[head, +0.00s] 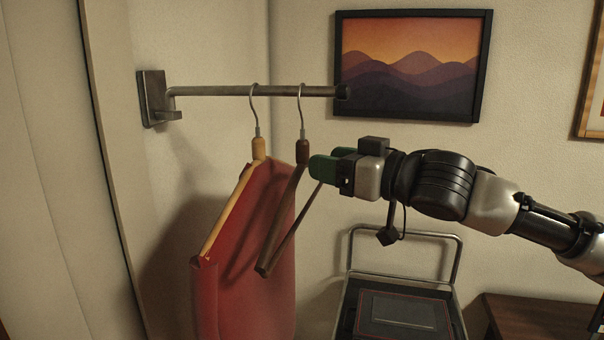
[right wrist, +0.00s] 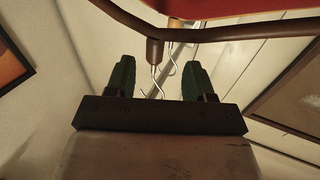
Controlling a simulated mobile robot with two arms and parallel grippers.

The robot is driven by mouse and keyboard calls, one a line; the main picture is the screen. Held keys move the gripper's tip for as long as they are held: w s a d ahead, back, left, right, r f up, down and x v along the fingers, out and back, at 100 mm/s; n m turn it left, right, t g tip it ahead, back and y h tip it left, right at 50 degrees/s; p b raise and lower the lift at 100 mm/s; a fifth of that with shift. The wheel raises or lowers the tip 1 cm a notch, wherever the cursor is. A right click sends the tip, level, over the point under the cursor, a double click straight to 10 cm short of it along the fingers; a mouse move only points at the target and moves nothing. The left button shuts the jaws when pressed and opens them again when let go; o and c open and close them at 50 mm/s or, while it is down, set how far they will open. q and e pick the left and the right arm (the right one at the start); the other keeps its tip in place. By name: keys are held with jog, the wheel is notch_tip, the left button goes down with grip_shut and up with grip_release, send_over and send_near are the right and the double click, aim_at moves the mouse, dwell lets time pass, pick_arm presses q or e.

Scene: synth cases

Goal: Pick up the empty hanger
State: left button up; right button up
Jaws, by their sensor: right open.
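The empty hanger (head: 302,152) is dark brown and hangs by its metal hook from a wall rail (head: 215,91), near the rail's free end. In the right wrist view its neck (right wrist: 155,50) and hook show. My right gripper (head: 331,160) has green fingers and is just right of the hanger's neck in the head view. In the right wrist view the gripper (right wrist: 159,80) is open, with the hook showing in the gap between its fingers. Whether a finger touches the hanger cannot be told. My left gripper is not in view.
A light wooden hanger (head: 258,148) with a red garment (head: 235,275) hangs close on the left, partly behind the empty hanger. A framed mountain picture (head: 410,65) is on the wall behind.

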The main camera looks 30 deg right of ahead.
aim_at(308, 153)
jog(key=shift+w+a+r, duration=0.1)
jog(key=shift+w+a, duration=0.1)
jog(key=shift+w, duration=0.2)
jog(key=shift+w+r+p, duration=0.15)
jog(key=shift+w+p, duration=0.25)
jog(key=shift+p, duration=0.25)
jog(key=p+x, duration=0.2)
jog(key=x, duration=0.2)
jog(key=shift+w+d+p, duration=0.15)
jog(key=shift+d+p, duration=0.1)
jog(key=shift+p, duration=0.15)
jog(key=shift+w+a, duration=0.1)
jog(key=shift+w, duration=0.15)
jog(key=shift+s, duration=0.1)
grip_shut()
